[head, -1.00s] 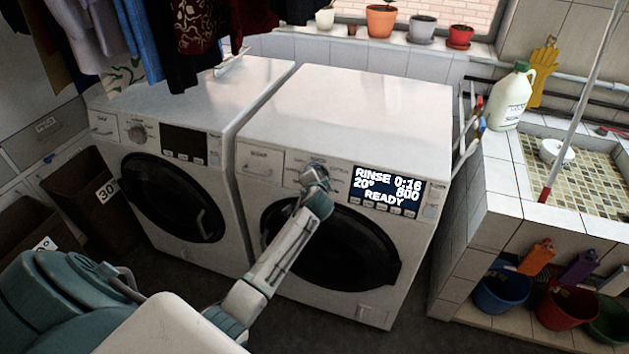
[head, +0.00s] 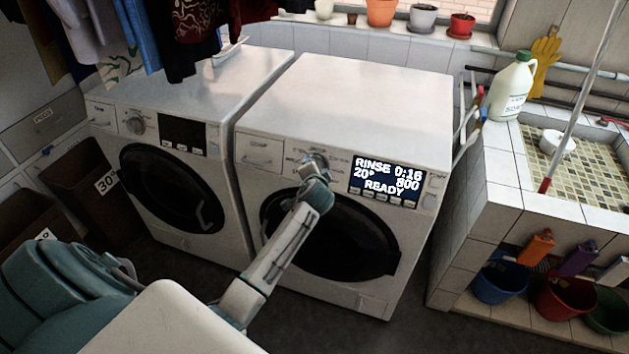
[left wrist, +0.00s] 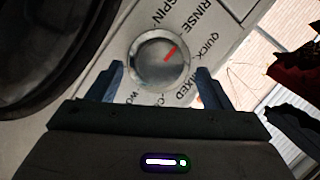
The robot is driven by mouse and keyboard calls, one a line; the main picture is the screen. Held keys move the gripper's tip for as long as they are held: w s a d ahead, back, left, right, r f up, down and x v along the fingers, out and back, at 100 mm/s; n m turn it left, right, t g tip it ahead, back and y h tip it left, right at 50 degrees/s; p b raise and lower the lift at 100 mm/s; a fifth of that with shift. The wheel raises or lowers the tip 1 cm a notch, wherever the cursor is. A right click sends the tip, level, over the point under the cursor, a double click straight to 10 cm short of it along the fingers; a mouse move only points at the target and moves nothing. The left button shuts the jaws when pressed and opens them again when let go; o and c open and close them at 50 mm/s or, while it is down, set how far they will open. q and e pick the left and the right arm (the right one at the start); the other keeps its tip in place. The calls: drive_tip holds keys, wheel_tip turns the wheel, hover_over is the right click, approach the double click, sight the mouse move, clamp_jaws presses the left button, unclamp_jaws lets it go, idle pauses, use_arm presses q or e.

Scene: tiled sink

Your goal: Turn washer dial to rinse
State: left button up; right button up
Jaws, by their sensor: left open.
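The right-hand washer (head: 345,105) has a lit display (head: 385,182) reading RINSE, 0:16, 20°, 800, READY. Its round silver dial (left wrist: 160,60) shows in the left wrist view, with a red mark pointing up and right, toward the side where RINSE and QUICK are printed. SPIN, MIXED and other partly hidden labels surround it. My left gripper (left wrist: 160,68) is open, its two fingers apart with a gap to the dial on both sides. In the head view my left gripper (head: 314,172) is in front of the panel and partly hides the dial area. My right gripper is not in view.
A second washer (head: 170,195) stands close on the left, with hanging clothes above it. The right washer's dark door (head: 345,235) is shut below the dial. A tiled sink (head: 500,185) with a white jug (head: 510,88) is on the right. Buckets sit below it.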

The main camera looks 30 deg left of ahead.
use_arm(q)
drive_tip(key=b+v, duration=0.1)
drive_tip(key=v, duration=0.7)
drive_tip(key=shift+s+b, duration=0.15)
drive_tip(key=shift+b, duration=0.2)
drive_tip(key=shift+d, duration=0.15)
drive_tip(key=s+d+f+g+h, duration=0.1)
drive_tip(key=s+f+h, duration=0.1)
drive_tip(key=f, duration=1)
drive_tip(key=s+d+f+g+h, duration=0.1)
drive_tip(key=s+f+g, duration=0.15)
drive_tip(key=f, duration=0.95)
drive_tip(key=s+d+f+g+h+b, duration=0.1)
drive_tip(key=s+f, duration=0.5)
drive_tip(key=f, duration=0.2)
drive_tip(key=s+d+f, duration=0.1)
drive_tip(key=s+f, duration=0.4)
drive_tip(key=f, duration=0.3)
drive_tip(key=s+f+n+g, duration=0.1)
drive_tip(key=s+f, duration=0.5)
drive_tip(key=s, duration=0.6)
drive_tip(key=s+f+n+g+h, duration=0.1)
drive_tip(key=s+f+n+g, duration=0.1)
drive_tip(key=s+f, duration=0.5)
drive_tip(key=s+d+f+n+g+h+b, duration=0.1)
drive_tip(key=s+f, duration=0.6)
drive_tip(key=s, duration=1.1)
drive_tip(key=shift+s+n+g, duration=0.25)
drive_tip(key=shift+n+g, duration=0.2)
drive_tip(key=shift+n, duration=0.25)
